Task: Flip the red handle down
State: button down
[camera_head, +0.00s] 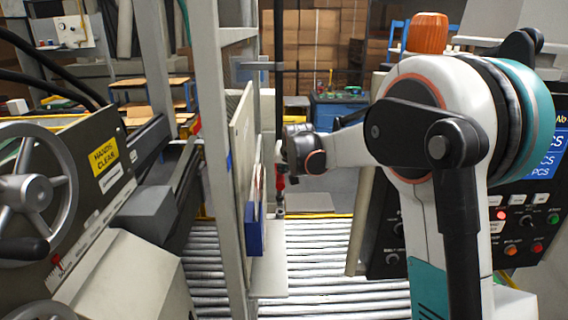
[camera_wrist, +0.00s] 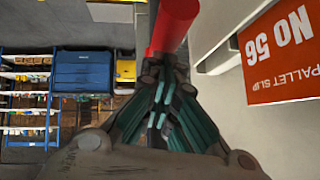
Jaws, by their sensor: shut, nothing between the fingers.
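The red handle (camera_wrist: 176,22) shows in the wrist view as a thick red bar entering from the top edge, just beyond my fingertips. My gripper (camera_wrist: 166,75) is shut and empty, with its teal-lined fingers together. Its tips overlap the near end of the bar in the picture; I cannot tell whether they touch. In the head view, a small red part (camera_head: 280,184), seemingly the handle, shows just below my gripper (camera_head: 281,166), beside the upright panel. Most of the handle and its pivot are hidden there.
An orange pallet slip sign (camera_wrist: 285,52) is on the right in the wrist view. In the head view, a grey frame post (camera_head: 226,160) and a blue holder (camera_head: 254,230) stand left of my gripper. A roller conveyor (camera_head: 330,265) runs below. A control panel (camera_head: 520,225) is at right.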

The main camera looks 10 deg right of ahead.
aim_at(283, 176)
notch_tip(283, 176, down, 6)
jog(key=b, duration=0.2)
jog(key=shift+r+b, duration=0.15)
jog(key=shift+b, duration=0.25)
jog(key=shift+s, duration=0.15)
jog(key=shift+r+p, duration=0.45)
jog(key=shift+r, duration=0.1)
jog(key=w+r+p+v, duration=0.1)
jog(key=p+v, duration=0.2)
jog(key=v, duration=0.9)
jog(key=shift+w+d+r, duration=0.2)
jog(key=shift+d+r, duration=0.15)
jog(key=shift+d, duration=0.05)
